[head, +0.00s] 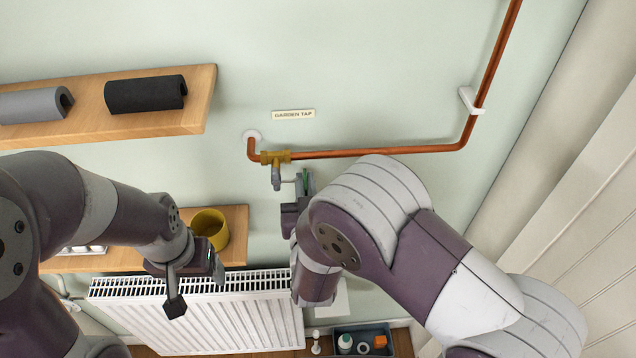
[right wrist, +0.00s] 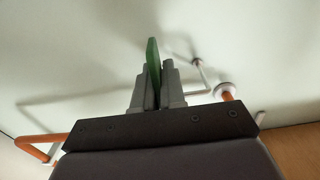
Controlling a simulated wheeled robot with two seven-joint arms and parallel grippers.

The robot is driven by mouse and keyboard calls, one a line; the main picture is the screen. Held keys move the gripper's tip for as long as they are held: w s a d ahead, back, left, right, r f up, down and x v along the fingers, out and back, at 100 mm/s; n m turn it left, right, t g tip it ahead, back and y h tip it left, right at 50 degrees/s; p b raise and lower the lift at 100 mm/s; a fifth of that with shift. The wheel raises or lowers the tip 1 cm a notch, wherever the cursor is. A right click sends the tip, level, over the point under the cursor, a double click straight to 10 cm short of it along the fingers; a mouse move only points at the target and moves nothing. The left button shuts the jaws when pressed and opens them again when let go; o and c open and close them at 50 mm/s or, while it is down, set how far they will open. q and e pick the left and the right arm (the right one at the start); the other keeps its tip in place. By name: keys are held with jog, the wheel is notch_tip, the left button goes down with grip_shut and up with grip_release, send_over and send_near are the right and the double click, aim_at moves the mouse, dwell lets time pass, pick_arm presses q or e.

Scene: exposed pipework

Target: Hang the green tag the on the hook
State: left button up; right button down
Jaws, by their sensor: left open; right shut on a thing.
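My right gripper (head: 303,188) is shut on the green tag (head: 306,175), close to the wall just below and right of the brass tap (head: 275,157). In the right wrist view the green tag (right wrist: 153,62) stands edge-on between the fingers (right wrist: 158,88) and sticks out past their tips. A thin grey hook (right wrist: 206,78) with a small round wall plate shows right of the fingers there; the tag looks apart from it. In the head view a thin grey rod (head: 289,181) lies just left of the tag. My left gripper (head: 198,290) is open and empty, lower left before the radiator.
A copper pipe (head: 390,150) runs right from the tap, under a "GARDEN TAP" label (head: 293,114). A wooden shelf (head: 195,112) holds pipe insulation pieces. A lower shelf (head: 236,240) holds a yellow mug (head: 212,226). A white radiator (head: 245,315) and a bin (head: 378,332) are below.

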jog(key=shift+a+f+b, duration=0.3)
jog(key=shift+a+b, duration=0.05)
jog(key=shift+a, duration=0.55)
jog(key=shift+a+f+b, duration=0.3)
jog(key=shift+a+b, duration=0.05)
jog(key=shift+a, duration=0.55)
jog(key=c, duration=1.1)
grip_release()
